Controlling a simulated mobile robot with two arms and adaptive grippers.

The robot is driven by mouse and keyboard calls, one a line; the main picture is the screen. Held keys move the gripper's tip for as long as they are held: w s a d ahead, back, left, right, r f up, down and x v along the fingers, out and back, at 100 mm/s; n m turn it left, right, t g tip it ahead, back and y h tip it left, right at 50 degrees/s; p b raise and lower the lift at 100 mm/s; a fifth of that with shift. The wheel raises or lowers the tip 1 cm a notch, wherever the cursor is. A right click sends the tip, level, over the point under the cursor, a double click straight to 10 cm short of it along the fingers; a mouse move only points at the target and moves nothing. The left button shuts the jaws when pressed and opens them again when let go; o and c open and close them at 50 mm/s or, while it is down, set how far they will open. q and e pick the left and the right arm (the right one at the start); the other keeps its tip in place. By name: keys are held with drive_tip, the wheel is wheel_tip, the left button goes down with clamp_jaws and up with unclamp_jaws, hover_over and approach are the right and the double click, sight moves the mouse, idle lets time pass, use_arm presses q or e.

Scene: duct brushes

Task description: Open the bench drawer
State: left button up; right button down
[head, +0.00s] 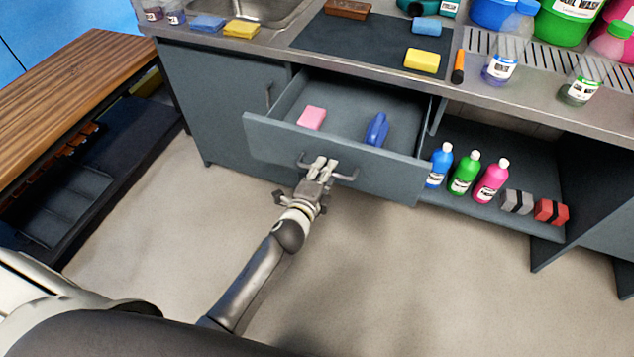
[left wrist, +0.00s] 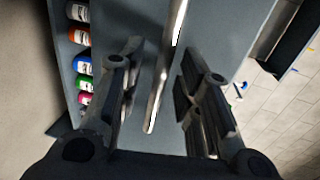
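The grey bench drawer (head: 390,172) stands pulled out from under the worktop in the head view, with its inside showing. A pink block (head: 311,118) and a blue brush-like item (head: 377,129) lie in it. Its bar handle (head: 346,178) is on the front panel. My left gripper (head: 322,166) is at the middle of the handle. In the left wrist view the handle bar (left wrist: 162,80) runs between the two spread fingers of my left gripper (left wrist: 160,75), with a gap visible on both sides. My right gripper is not in view.
Right of the drawer, an open shelf (head: 525,222) holds bottles and blocks. The worktop (head: 450,85) above carries sponges, bottles and buckets. A closed cabinet door (head: 225,105) is left of the drawer. A wooden bench (head: 75,90) stands far left. The floor in front is clear.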

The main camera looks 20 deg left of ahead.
use_arm(q)
drive_tip(key=v, duration=1.1)
drive_tip(key=shift+s, duration=0.25)
drive_tip(key=s+f+n+g+p, duration=0.1)
drive_tip(key=s+f+n+g, duration=0.4)
drive_tip(key=f, duration=0.8)
drive_tip(key=s+f+n+g, duration=0.2)
drive_tip(key=s+f, duration=0.5)
drive_tip(key=f, duration=0.7)
drive_tip(key=s+a+f+n+g, duration=0.2)
drive_tip(key=s+f, duration=0.3)
drive_tip(key=s, duration=0.4)
drive_tip(key=s+a+f+n+g, duration=0.2)
drive_tip(key=s+f+n+g, duration=0.1)
drive_tip(key=s, duration=0.6)
drive_tip(key=s+a+f+n+g+p, duration=0.1)
drive_tip(key=s+a+f+n+g, duration=0.1)
drive_tip(key=s+f+n, duration=0.2)
drive_tip(key=s+f, duration=0.3)
drive_tip(key=s, duration=0.2)
drive_tip(key=shift+f+g+y, duration=0.3)
